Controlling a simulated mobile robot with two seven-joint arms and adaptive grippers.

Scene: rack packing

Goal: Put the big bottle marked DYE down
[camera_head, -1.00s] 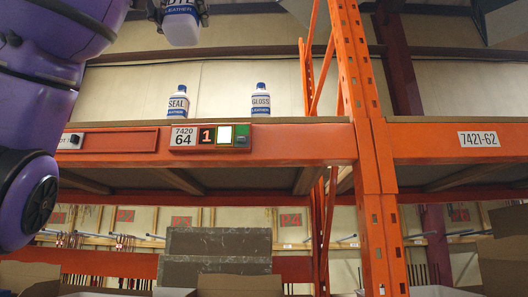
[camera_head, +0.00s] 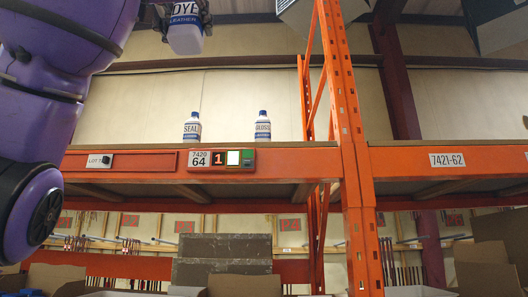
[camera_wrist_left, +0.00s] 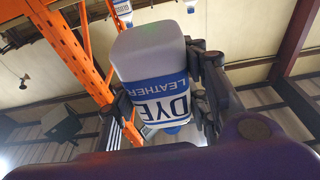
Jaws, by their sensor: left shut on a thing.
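The big bottle marked DYE (camera_head: 186,32) is white with a blue and white LEATHER label. It hangs upright at the top of the head view, above the orange rack shelf (camera_head: 120,163) and apart from it. My left gripper (camera_head: 180,10) is shut on it; its upper part is cut off by the frame edge. In the left wrist view the DYE bottle (camera_wrist_left: 152,75) sits between the fingers of the left gripper (camera_wrist_left: 165,110). My right gripper is not in view.
Two smaller bottles stand on the shelf: SEAL (camera_head: 192,127) and GLOSS (camera_head: 262,127). An orange upright (camera_head: 350,140) stands right of them. A label panel 7420 64 (camera_head: 221,158) is on the beam. The shelf left of SEAL looks clear. Boxes (camera_head: 222,255) lie below.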

